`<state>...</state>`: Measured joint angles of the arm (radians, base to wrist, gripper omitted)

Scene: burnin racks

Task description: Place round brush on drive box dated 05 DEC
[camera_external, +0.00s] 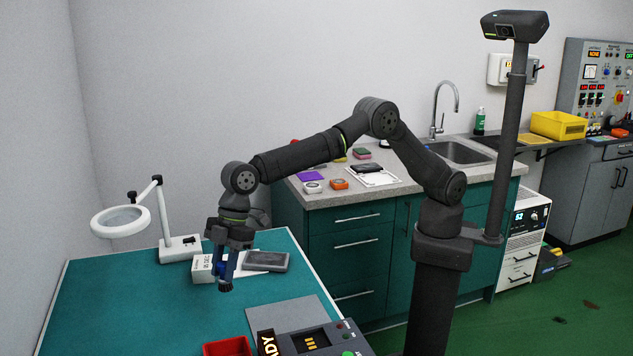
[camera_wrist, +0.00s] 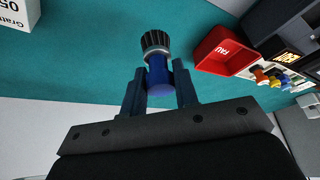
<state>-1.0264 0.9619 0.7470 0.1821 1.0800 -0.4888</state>
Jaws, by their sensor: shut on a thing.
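My gripper (camera_wrist: 160,92) is shut on the blue handle of the round brush (camera_wrist: 157,62). The brush has dark bristles and a metal collar, and its bristles point away from the jaws. In the external view my gripper (camera_external: 226,264) hangs over the teal table, with the brush (camera_external: 225,284) pointing down. The white drive box (camera_external: 203,268), with "05 DEC" on its side, stands just behind and left of the gripper, partly hidden by it. A corner of a white box (camera_wrist: 10,14) reading "05" shows at the upper left of the wrist view.
A dark grey flat case (camera_external: 266,261) lies right of the box. A white magnifier lamp (camera_external: 180,247) stands behind. A red tray (camera_external: 228,346) and a dark panel with buttons (camera_external: 312,342) are at the front. The table's left part is clear.

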